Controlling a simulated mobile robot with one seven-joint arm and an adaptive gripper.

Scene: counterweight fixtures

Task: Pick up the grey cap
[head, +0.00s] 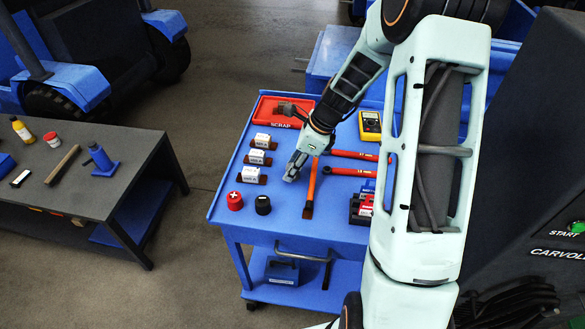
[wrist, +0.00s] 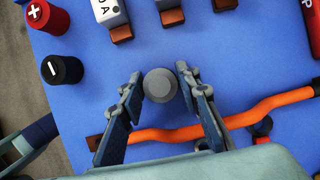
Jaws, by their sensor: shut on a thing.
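The grey cap (wrist: 160,85) is round and sits between my two fingertips in the wrist view, with a finger against each side. My gripper (wrist: 159,82) is shut on it. In the head view my gripper (head: 293,170) points down over the blue cart top, left of the orange-handled tool (head: 311,186). The cap cannot be made out clearly there. I cannot tell whether the cap still touches the surface.
A red cap (head: 235,201) and a black cap (head: 263,205) stand at front left. Several white labelled blocks (head: 257,157) stand left of my gripper. A red scrap tray (head: 268,108) is behind, and a yellow meter (head: 370,125) lies right. Bare blue surface surrounds the caps.

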